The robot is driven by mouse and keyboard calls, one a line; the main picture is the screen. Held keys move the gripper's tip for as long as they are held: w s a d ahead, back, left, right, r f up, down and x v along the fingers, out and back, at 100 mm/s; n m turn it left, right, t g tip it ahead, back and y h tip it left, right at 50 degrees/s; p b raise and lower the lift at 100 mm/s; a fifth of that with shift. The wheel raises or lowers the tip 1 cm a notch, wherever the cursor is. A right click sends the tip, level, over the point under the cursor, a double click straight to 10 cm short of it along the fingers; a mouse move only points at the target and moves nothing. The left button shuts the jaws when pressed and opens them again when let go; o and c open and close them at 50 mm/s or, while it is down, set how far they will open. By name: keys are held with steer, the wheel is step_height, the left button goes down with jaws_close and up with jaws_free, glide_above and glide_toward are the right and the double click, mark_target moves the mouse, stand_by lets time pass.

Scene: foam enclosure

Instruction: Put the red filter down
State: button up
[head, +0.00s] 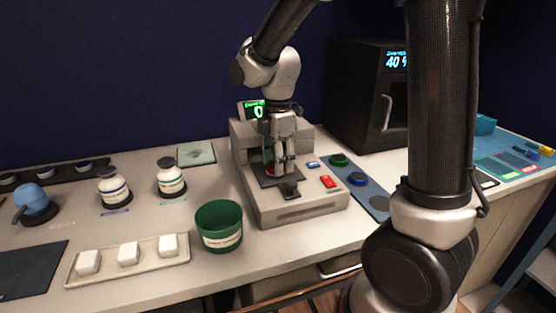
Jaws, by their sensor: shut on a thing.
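My gripper (279,165) points down over the beige instrument (297,208), at its dark stage (262,181). It is shut on the red filter (268,169), of which only a small red patch shows beside the fingers. The fingers hide the rest, and I cannot tell whether the filter touches the stage. A green filter (338,160) and a blue filter (357,179) sit on a blue-grey strip (368,190) right of the instrument. A dark round spot (379,203) is at the strip's near end.
A green cup (219,226) stands left of the instrument. Two white jars, a blue-capped item (33,202) and a tray of white blocks (101,260) are further left. A black oven-like box (368,95) stands behind the strip. My arm blocks part of the right side.

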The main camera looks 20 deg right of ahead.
steer(key=shift+f, duration=0.1)
steer(key=o, duration=1)
step_height(320, 180, up, 12)
steer(key=s+d+m+t, duration=0.4)
steer(key=s+d+m, duration=1)
steer(key=s+m, duration=0.5)
steer(key=shift+d+m, duration=0.25)
steer(key=shift+m, duration=0.15)
